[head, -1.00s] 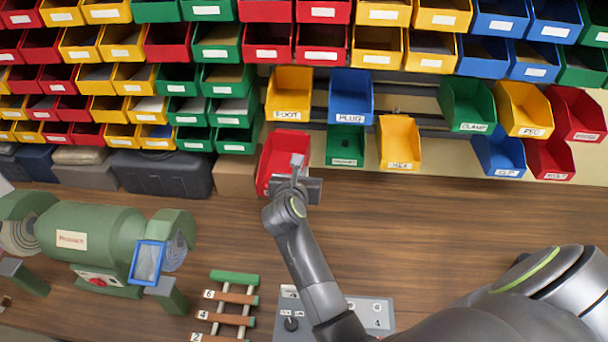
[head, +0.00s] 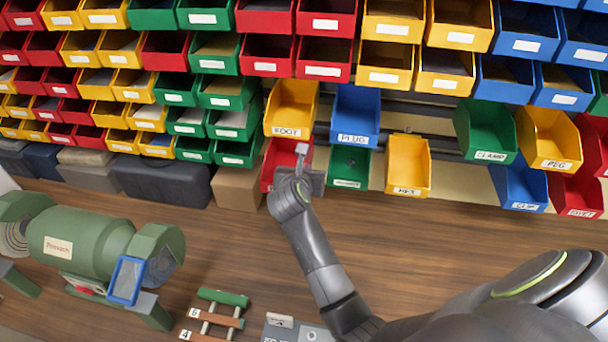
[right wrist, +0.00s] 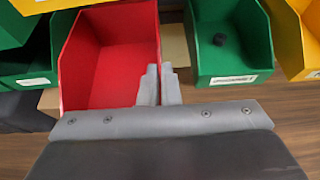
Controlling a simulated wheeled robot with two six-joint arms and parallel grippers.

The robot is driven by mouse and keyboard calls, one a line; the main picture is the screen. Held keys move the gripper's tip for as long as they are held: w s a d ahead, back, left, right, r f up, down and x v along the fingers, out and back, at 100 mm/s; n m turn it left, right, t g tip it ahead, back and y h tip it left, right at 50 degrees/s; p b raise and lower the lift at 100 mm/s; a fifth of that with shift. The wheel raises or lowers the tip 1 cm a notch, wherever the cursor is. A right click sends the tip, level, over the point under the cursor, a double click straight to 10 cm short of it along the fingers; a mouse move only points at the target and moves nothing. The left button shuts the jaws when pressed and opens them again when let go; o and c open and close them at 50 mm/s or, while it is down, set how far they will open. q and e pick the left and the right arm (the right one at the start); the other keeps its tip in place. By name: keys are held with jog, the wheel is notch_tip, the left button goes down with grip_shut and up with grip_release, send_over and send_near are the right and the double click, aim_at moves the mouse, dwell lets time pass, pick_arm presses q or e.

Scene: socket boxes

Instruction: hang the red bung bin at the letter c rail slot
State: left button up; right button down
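A red bin (head: 276,166) is at the left end of the lower rail row, right below the yellow FOOT bin (head: 289,112). Its label is hidden behind my right gripper (head: 303,166), so I cannot read whether it says bung. In the right wrist view the red bin (right wrist: 108,55) is open towards me and looks empty. My right gripper (right wrist: 160,84) has its fingers close together, one on each side of the bin's right wall near the front. I see no slot letters; the bins cover much of the rails. My left gripper is out of view.
A green bin (head: 348,167) sits close to the right of the red bin, then a yellow bin (head: 408,165). A blue PLUG bin (head: 355,115) is above. A cardboard box (head: 237,187) and stacked bins crowd the left. A green grinder (head: 90,240) stands on the wooden bench.

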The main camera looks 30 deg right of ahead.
aim_at(311, 150)
jog(key=shift+w+d, duration=0.55)
jog(key=shift+w, duration=0.05)
jog(key=shift+w+d+b, duration=0.35)
jog(key=shift+w+d, duration=0.15)
jog(key=shift+w, duration=0.2)
jog(key=shift+w+d+b, duration=0.3)
jog(key=shift+w+d, duration=0.2)
jog(key=shift+w, duration=0.2)
jog(key=shift+w+d, duration=0.85)
jog(key=shift+w, duration=0.3)
jog(key=shift+r+p, duration=0.25)
jog(key=shift+p, duration=0.55)
jog(key=shift+r+p, duration=0.25)
jog(key=shift+p, duration=0.45)
jog(key=shift+f, duration=0.15)
